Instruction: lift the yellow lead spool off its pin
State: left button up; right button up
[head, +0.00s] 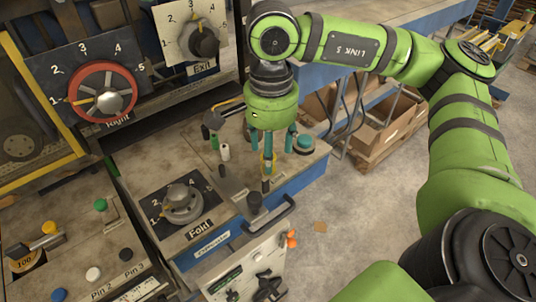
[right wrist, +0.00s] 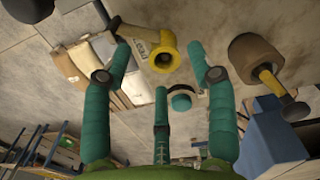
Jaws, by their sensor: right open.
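The yellow lead spool (right wrist: 163,57) shows in the right wrist view as a yellow round piece with a dark hole, beside a lettered plate. In the head view a small yellow part (head: 268,163) shows between the fingers and is mostly hidden by them. My right gripper (head: 272,165) points down over the machine's far corner. Its teal fingers are spread, and in the right wrist view the open gripper (right wrist: 165,75) has the spool between its outer fingertips, with no clear contact. The pin cannot be made out. My left gripper is not in view.
A white peg (head: 225,152) and a green-topped post (head: 304,142) stand close to the fingers. A dark rounded block (right wrist: 255,60) shows at right in the wrist view.

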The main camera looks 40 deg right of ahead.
jog(key=shift+w+f+p, duration=0.2)
jog(key=shift+f+p, duration=0.15)
jog(key=shift+f, duration=1.25)
jog(key=c, duration=1)
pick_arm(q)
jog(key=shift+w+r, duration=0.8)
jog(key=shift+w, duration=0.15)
pick_arm(e)
jog(key=shift+o, duration=0.2)
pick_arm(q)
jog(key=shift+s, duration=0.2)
